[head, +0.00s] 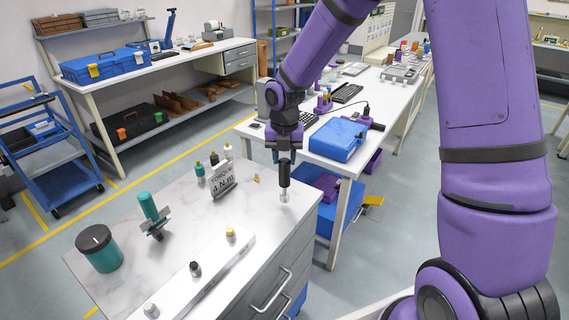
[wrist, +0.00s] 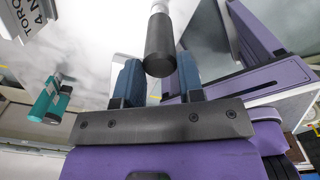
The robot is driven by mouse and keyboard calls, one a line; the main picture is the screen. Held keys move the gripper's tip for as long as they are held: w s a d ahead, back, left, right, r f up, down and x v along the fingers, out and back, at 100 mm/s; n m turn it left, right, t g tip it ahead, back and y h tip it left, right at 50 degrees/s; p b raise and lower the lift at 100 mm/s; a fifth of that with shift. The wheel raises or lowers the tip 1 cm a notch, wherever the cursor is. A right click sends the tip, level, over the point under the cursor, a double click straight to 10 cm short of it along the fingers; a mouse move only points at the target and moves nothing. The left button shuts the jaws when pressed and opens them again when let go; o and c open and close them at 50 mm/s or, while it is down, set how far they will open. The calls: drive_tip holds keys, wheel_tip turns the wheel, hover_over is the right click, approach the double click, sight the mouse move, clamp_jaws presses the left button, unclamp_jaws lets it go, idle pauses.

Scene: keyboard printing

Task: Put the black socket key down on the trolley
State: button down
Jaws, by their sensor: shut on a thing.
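The black socket key (head: 284,172) hangs upright from my gripper (head: 284,154), with its silver socket end down. Its handle (wrist: 160,48) shows between the two blue fingers of my gripper (wrist: 158,80) in the wrist view. My gripper is shut on the top of the handle. The key is over the right part of the trolley's pale marbled top (head: 257,208). Its tip is at or just above the surface; I cannot tell if it touches.
A torque sign (head: 224,180) and several small bottles (head: 214,160) stand left of the key. A white rail with knobs (head: 203,272) lies in front. A workbench (head: 330,158) is behind.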

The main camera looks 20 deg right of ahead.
sight(284, 181)
drive_tip(key=shift+f, duration=1.25)
drive_tip(key=c, duration=0.7)
unclamp_jaws()
drive_tip(key=shift+c, duration=0.2)
